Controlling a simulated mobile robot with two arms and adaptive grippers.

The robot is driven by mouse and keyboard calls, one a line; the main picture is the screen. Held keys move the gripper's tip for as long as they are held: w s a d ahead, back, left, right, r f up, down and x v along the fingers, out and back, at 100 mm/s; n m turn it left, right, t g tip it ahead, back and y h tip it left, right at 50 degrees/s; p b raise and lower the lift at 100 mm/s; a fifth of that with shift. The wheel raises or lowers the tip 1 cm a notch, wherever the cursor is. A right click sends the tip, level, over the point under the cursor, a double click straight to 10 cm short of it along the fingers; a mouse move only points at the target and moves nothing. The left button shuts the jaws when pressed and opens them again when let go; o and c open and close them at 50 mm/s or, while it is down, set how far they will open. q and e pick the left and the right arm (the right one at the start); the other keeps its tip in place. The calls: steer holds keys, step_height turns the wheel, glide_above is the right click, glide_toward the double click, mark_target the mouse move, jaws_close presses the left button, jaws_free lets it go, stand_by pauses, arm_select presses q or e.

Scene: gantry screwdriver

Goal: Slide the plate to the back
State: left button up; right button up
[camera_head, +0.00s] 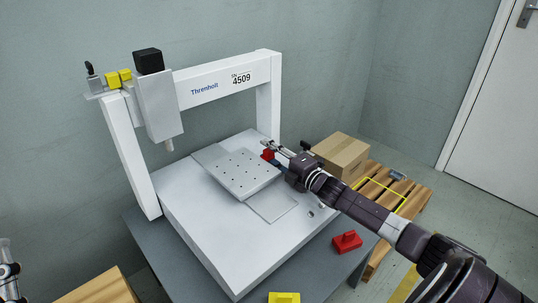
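The grey plate (243,176) with several small holes lies on the white bed of the gantry machine. A flat pale rail or slide surface (272,205) shows in front of it, and another strip shows behind it. My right gripper (271,154) is at the plate's right edge with its fingers apart. A small red part (267,154) shows between or just behind the fingers; whether they touch it I cannot tell. Part of my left arm's end (8,268) shows at the left edge, cut off, so its finger state is unclear.
The white gantry (225,88) spans the bed, with the screwdriver head (158,105) at its left. A red block (347,241) and a yellow block (284,298) are at the front. A cardboard box (341,153) stands on a pallet to the right.

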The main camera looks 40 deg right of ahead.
steer(key=shift+s+f, duration=0.15)
steer(key=shift+f, duration=0.05)
stand_by(0.3)
steer(key=shift+s+f, duration=0.1)
steer(key=shift+s, duration=0.5)
steer(key=s, duration=0.7)
steer(key=s+d, duration=0.1)
steer(key=s, duration=0.2)
steer(key=shift+s+r, duration=0.2)
steer(key=shift+s, duration=0.05)
steer(key=shift+s, duration=0.15)
